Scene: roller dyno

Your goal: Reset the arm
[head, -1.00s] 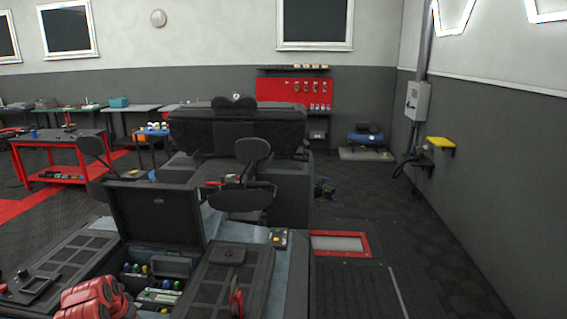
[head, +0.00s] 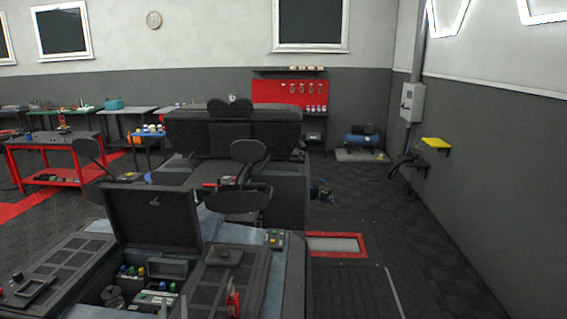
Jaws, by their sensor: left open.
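A dark box-like console fills the lower left, with its black lid (head: 155,219) standing open. In the open bay (head: 88,296) are a battery-like block (head: 155,299), several blue, green and yellow caps, and a dark round cap (head: 113,297). My left gripper (head: 184,308) shows only as a small dark piece at the bottom edge, right of the bay. It is open, and nothing shows in it. Most of it lies below the picture. My right gripper is out of view.
A red clip-like part (head: 233,303) stands on the right-hand cover (head: 222,278). A small control box (head: 274,239) sits at the console's right corner. Mirror-like pads and a seat stand behind. A red-framed floor plate (head: 337,244) lies right; the floor beyond is mostly clear.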

